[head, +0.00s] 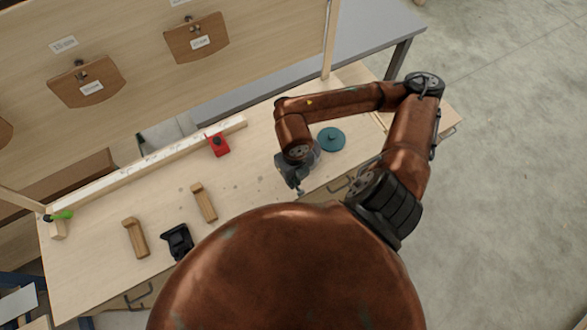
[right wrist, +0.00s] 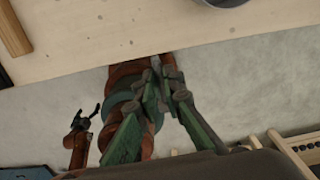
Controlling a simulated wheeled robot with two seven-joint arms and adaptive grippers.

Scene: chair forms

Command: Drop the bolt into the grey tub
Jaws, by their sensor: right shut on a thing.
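My right gripper (head: 298,188) is over the bench near its front edge, pointing down. In the right wrist view its green fingers (right wrist: 165,92) are closed around a small dark grey piece, the bolt (right wrist: 157,66), which is largely hidden by the fingertips. The grey tub (right wrist: 225,2) shows only as a rounded grey rim at the top of the right wrist view, apart from the fingertips. In the head view the tub is mostly hidden behind my right wrist. My left gripper (right wrist: 86,116) is small in the right wrist view, with its dark fingers apart and empty.
A teal disc (head: 331,139) lies right of my right wrist. A red object (head: 218,144), wooden blocks (head: 204,203) (head: 136,238) and a black object (head: 177,241) are on the bench (head: 255,165). A long pale rail (head: 150,163) runs along the back. Bare bench lies left of my right gripper.

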